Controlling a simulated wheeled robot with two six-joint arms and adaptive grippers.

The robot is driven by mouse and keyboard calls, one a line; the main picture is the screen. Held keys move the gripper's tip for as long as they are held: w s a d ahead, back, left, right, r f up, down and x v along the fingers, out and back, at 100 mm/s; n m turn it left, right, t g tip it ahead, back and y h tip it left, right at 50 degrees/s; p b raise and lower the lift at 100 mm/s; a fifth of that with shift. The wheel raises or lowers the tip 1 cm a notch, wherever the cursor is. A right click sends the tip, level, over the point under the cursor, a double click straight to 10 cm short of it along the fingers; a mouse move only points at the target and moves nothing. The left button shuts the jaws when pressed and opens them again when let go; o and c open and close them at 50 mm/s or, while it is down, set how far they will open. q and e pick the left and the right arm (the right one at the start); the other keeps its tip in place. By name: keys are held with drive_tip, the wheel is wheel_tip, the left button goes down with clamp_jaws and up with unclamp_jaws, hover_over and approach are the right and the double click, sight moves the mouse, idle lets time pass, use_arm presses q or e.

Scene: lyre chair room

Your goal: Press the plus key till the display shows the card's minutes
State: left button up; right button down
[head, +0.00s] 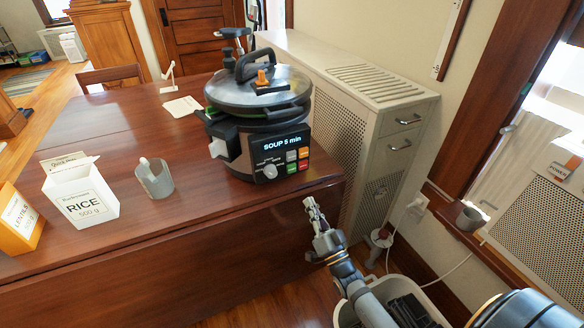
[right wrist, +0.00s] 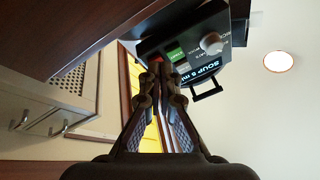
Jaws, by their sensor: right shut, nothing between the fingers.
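The cooker (head: 240,140) stands near the table's right edge. Its lit display (head: 284,144) reads "SOUP 5 min", and the display also shows partly in the right wrist view (right wrist: 207,71). Beside a round knob (head: 270,171) are several small coloured keys (head: 297,160); I cannot read which is plus. My right gripper (head: 311,203) is shut and empty, below and in front of the panel and apart from it in the head view. In the right wrist view its fingertips (right wrist: 160,68) overlap the red key, near the green key (right wrist: 176,54). A card (head: 64,161) stands behind the rice box, its minutes unreadable. My left gripper is out of view.
The rice box (head: 80,194), lentils box (head: 20,219) and a grey cup (head: 155,180) stand on the table (head: 150,240) at left. A white sheet (head: 182,106) lies farther back. A radiator cabinet (head: 340,100) stands behind and right of the cooker.

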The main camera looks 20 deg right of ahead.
sight(291, 156)
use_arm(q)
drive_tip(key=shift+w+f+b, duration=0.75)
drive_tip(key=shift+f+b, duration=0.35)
use_arm(e)
drive_tip(key=s+r+t+y, duration=0.1)
drive_tip(key=r+t, duration=0.1)
drive_tip(key=r, duration=0.3)
drive_tip(key=s+a+r+t+y, duration=0.1)
drive_tip(key=s+r+t, duration=0.1)
drive_tip(key=r, duration=0.4)
drive_tip(key=shift+s+a+t, duration=0.25)
drive_tip(key=shift+s+t, duration=0.05)
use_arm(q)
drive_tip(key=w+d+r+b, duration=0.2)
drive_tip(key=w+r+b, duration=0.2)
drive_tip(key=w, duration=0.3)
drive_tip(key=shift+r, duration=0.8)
use_arm(e)
drive_tip(key=shift+w+a, duration=0.15)
drive_tip(key=shift+w, duration=4.3)
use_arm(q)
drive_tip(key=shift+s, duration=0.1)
